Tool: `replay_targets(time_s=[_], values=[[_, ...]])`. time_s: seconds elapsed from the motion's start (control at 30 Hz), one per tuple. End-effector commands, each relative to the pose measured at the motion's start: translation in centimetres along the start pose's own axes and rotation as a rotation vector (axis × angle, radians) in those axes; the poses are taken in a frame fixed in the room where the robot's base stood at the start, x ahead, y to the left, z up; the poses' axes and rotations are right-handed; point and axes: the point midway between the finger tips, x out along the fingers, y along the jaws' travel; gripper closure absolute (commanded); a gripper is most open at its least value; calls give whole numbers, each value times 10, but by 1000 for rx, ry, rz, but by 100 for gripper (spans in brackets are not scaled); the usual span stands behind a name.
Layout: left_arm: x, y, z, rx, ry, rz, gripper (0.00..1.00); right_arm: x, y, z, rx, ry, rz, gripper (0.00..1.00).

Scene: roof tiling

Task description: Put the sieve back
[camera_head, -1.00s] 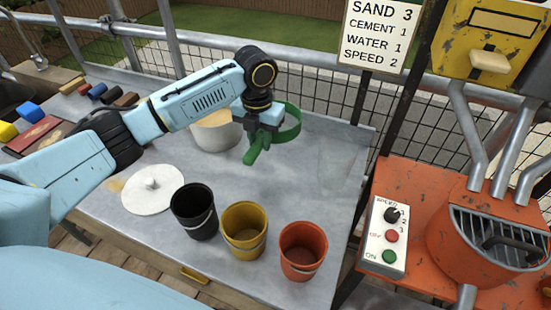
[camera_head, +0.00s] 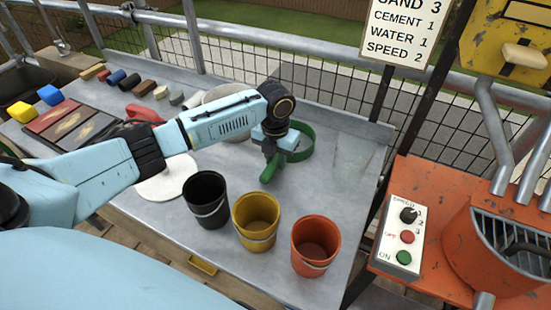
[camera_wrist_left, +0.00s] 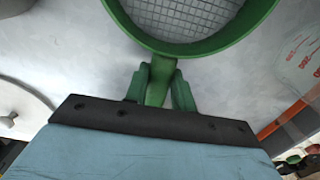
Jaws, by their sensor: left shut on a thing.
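The sieve (camera_head: 305,146) has a green ring and a green handle; its grey mesh shows in the left wrist view (camera_wrist_left: 185,18). My left gripper (camera_head: 272,152) is shut on the sieve's handle, and in the left wrist view its two green fingers (camera_wrist_left: 160,85) press on the handle from both sides. The ring is close over the grey table (camera_head: 340,165), behind and right of the gripper. I cannot tell whether it touches the tabletop. My right gripper is not in view.
Black (camera_head: 206,198), yellow (camera_head: 256,220) and orange (camera_head: 315,244) buckets stand in front of the sieve. A pale pot (camera_head: 222,97) is behind my left arm, and a white lid (camera_head: 165,185) lies left of the buckets. The orange mixer (camera_head: 500,240) stands at right.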

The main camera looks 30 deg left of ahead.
Motion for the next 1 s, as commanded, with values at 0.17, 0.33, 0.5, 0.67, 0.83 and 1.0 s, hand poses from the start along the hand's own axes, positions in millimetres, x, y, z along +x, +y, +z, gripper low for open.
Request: replay_targets(time_s=[0.17,0.33,0.5,0.67,0.83,1.0], values=[[3,0,0,-1,0,0,98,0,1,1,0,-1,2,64],[3,0,0,0,0,0,54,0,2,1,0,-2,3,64],[3,0,0,-1,0,0,53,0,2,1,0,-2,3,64],[0,0,0,-1,0,0,53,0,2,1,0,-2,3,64],[-23,0,1,-1,-4,-1,53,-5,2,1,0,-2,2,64],[-61,0,2,0,-5,-1,53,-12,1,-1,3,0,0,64]])
